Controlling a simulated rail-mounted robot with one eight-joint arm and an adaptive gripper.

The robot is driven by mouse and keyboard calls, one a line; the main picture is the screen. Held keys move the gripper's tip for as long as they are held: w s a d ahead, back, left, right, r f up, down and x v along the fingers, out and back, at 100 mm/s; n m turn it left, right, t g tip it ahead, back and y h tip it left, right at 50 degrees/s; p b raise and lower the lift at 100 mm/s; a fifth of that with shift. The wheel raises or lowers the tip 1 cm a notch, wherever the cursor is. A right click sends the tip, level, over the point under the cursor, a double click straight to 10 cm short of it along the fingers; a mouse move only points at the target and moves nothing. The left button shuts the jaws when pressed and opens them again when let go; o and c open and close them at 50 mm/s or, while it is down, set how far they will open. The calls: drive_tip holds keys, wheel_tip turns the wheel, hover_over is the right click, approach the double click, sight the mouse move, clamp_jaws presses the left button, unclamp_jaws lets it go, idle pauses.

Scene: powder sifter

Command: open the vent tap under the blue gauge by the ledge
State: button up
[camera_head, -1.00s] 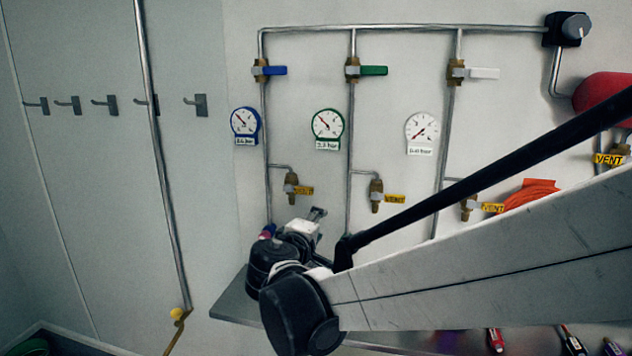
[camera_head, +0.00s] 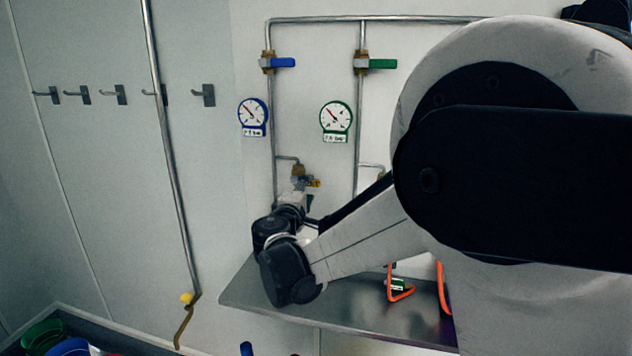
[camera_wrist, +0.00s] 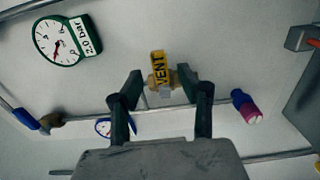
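The blue gauge (camera_head: 252,114) hangs on the wall left of the green gauge. Below it, the brass vent tap (camera_head: 298,170) sits on a short branch off the pipe, with a yellow VENT tag (camera_head: 314,183). My gripper (camera_head: 296,200) is just below this tap in the head view, small and partly hidden by my wrist. In the wrist view my gripper (camera_wrist: 162,82) is open, fingers apart, with the VENT tag (camera_wrist: 158,68) and tap between and beyond the fingertips. I cannot tell whether they touch. The blue gauge (camera_wrist: 103,127) is partly hidden behind a finger.
The metal ledge (camera_head: 340,300) lies below my gripper, with orange-framed items (camera_head: 400,294) on it. The green gauge (camera_wrist: 62,40) shows at upper left in the wrist view. Hooks (camera_head: 120,94) line the left wall. A blue-and-pink piece (camera_wrist: 245,106) is right of the fingers.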

sight(312, 184)
drive_tip(key=shift+x, duration=2.4)
clamp_jaws()
